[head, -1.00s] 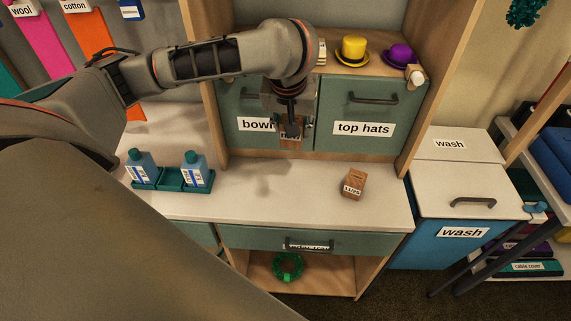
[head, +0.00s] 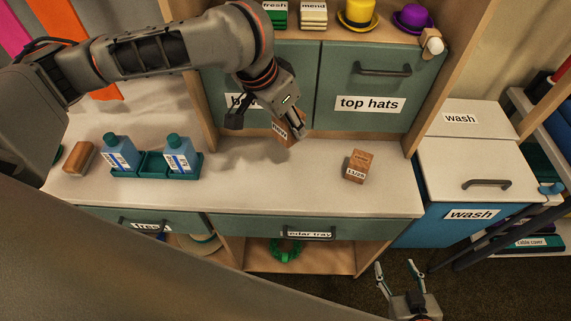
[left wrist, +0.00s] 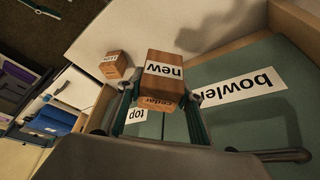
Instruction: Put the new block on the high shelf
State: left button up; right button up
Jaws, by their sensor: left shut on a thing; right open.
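My left gripper (head: 290,122) is shut on a wooden block (head: 281,131), held tilted above the counter in front of the drawer fronts. The left wrist view shows this block (left wrist: 166,72) between the fingers, with "new" on one face and "cedar" on another. A second wooden block (head: 358,166), marked 11/25, stands on the counter to the right; it also shows in the left wrist view (left wrist: 114,65). The shelf board (head: 382,35) above the drawers carries hats and stacked items. My right gripper (head: 401,285) is open and empty, low in front of the cabinet.
A top hats drawer (head: 370,85) and a wash bin (head: 470,190) are at right. The counter's middle is clear.

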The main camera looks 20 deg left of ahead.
pick_arm(q)
notch_tip(320, 180, down, 15)
jog(key=b, duration=0.4)
jog(key=shift+w+r, duration=0.1)
jog(key=shift+r, duration=0.1)
jog(key=o, duration=1.1)
